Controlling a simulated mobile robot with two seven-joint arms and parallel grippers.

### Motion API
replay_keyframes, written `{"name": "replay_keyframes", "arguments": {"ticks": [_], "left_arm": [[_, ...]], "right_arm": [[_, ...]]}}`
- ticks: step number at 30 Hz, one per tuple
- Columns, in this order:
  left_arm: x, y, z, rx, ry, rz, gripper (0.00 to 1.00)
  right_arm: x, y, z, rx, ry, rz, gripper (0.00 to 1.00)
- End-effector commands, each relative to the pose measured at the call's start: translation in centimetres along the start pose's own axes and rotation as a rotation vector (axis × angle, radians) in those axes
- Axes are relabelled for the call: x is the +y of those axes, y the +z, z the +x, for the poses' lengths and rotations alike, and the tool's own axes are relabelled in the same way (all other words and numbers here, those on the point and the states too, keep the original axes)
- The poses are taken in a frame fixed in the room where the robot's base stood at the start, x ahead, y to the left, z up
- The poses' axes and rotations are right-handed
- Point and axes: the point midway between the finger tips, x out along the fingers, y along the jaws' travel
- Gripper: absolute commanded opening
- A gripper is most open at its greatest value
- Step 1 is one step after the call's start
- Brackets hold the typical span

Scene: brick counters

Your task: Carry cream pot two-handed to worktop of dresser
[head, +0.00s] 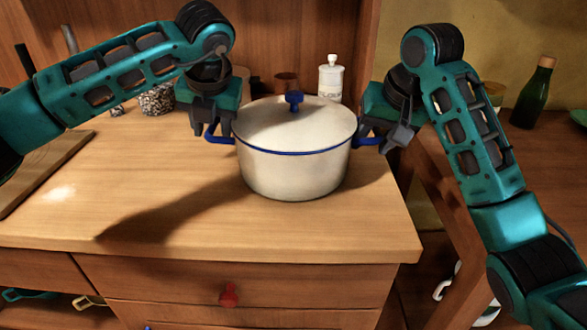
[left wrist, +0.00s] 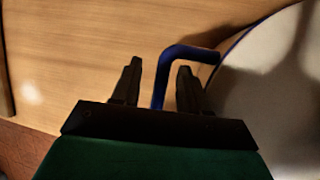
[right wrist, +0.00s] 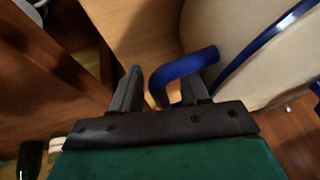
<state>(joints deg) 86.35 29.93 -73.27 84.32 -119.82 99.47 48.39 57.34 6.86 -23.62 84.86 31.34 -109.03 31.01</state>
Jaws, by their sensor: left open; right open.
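The cream pot (head: 293,172) has a blue rim, a blue lid knob and blue side handles. It stands upright over the wooden worktop (head: 150,215) of the dresser; I cannot tell whether its base touches. My left gripper (head: 212,130) is at the pot's left handle. In the left wrist view, its open fingers (left wrist: 155,85) stand on either side of the blue handle (left wrist: 185,52). My right gripper (head: 385,135) is at the right handle. In the right wrist view, its open fingers (right wrist: 162,88) have the blue handle (right wrist: 183,65) between them.
A white bottle (head: 330,80) stands behind the pot, with a speckled jar (head: 157,100) to the left. A board (head: 40,165) lies at the left edge. A green bottle (head: 533,95) stands on another counter at right.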

Motion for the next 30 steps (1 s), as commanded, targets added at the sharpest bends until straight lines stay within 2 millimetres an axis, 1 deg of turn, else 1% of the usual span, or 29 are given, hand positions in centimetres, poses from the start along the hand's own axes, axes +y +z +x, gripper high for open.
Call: {"name": "replay_keyframes", "arguments": {"ticks": [2, 5, 12, 15, 18, 21, 25, 28, 30], "left_arm": [[-0.1, 0.1, -0.5, -0.002, -0.002, 0.001, 0.45], [-0.1, 0.1, -1.8, -0.005, -0.003, 0.000, 0.45], [0.0, 0.1, -7.0, -0.006, -0.002, 0.001, 0.45], [-0.1, 0.1, -8.9, -0.005, -0.002, 0.001, 0.45], [0.0, 0.1, -10.4, -0.004, -0.001, 0.001, 0.45], [0.0, 0.0, -11.4, -0.002, -0.001, 0.000, 0.45], [0.0, 0.0, -12.0, -0.001, 0.000, 0.000, 0.45], [0.0, 0.0, -12.0, -0.001, 0.000, 0.000, 0.45], [0.0, 0.0, -12.0, -0.001, 0.000, 0.000, 0.45]], "right_arm": [[0.0, 0.0, 0.0, 0.000, 0.000, 0.000, 0.45], [0.0, 0.0, 0.0, 0.000, 0.000, 0.000, 0.45], [0.0, 0.0, 0.0, 0.000, 0.000, 0.000, 0.45], [0.0, 0.0, 0.0, 0.000, 0.000, 0.000, 0.45], [0.0, 0.0, 0.0, 0.000, 0.000, 0.000, 0.45], [0.0, 0.0, 0.0, 0.000, 0.000, 0.000, 0.45], [0.0, 0.0, -0.4, 0.001, -0.001, -0.001, 0.45], [-0.1, -0.1, -1.6, 0.004, -0.001, -0.002, 0.45], [0.0, -0.1, -2.9, 0.005, -0.001, -0.002, 0.45]]}}
